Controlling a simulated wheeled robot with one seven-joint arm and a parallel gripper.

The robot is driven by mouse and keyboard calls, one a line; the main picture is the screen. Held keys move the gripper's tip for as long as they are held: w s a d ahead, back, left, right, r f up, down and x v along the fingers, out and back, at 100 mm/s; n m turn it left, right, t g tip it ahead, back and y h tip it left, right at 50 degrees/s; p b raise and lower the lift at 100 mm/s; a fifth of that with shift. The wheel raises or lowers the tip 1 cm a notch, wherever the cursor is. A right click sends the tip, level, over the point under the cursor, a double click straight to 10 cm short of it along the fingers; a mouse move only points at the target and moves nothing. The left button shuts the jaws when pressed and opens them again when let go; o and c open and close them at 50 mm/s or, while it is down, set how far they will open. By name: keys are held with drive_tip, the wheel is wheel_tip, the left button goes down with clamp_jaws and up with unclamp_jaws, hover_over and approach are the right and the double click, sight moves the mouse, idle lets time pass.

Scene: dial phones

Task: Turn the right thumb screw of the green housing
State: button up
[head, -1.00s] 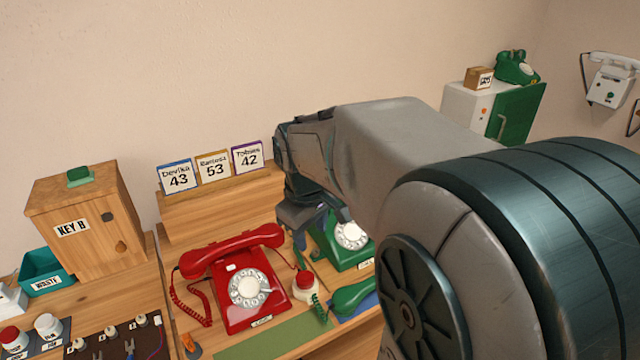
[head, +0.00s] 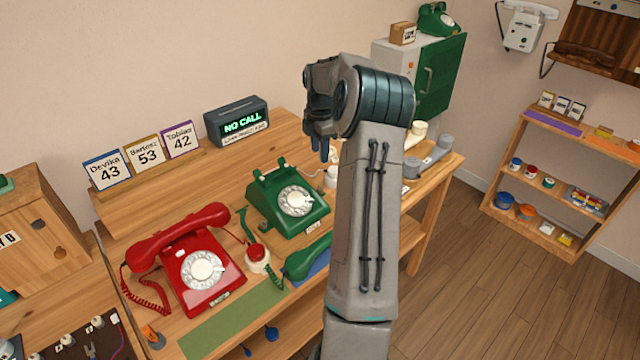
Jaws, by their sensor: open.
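The green phone housing (head: 262,212) stands on the wooden table, with its white dial facing the front and its cradle empty. Its thumb screws are too small to make out. The green handset (head: 308,257) lies off the phone at its front right, partly over a blue mat (head: 318,268). My gripper (head: 323,150) hangs to the upper right of the green phone, apart from it, with blue fingertips pointing down. It is open, and nothing shows between its fingers. My arm hides part of the table to the right of the phone.
A red phone (head: 205,275) with its handset on stands left of the green one. A red-capped item (head: 257,256) sits between them. A green mat (head: 235,325) lies in front. Grey and cream items (head: 430,155) stand at the right end.

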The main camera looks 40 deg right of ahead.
sight(320, 188)
wheel_tip(320, 188, down, 14)
drive_tip(key=shift+r+p, duration=0.1)
drive_tip(key=shift+p, duration=0.55)
clamp_jaws()
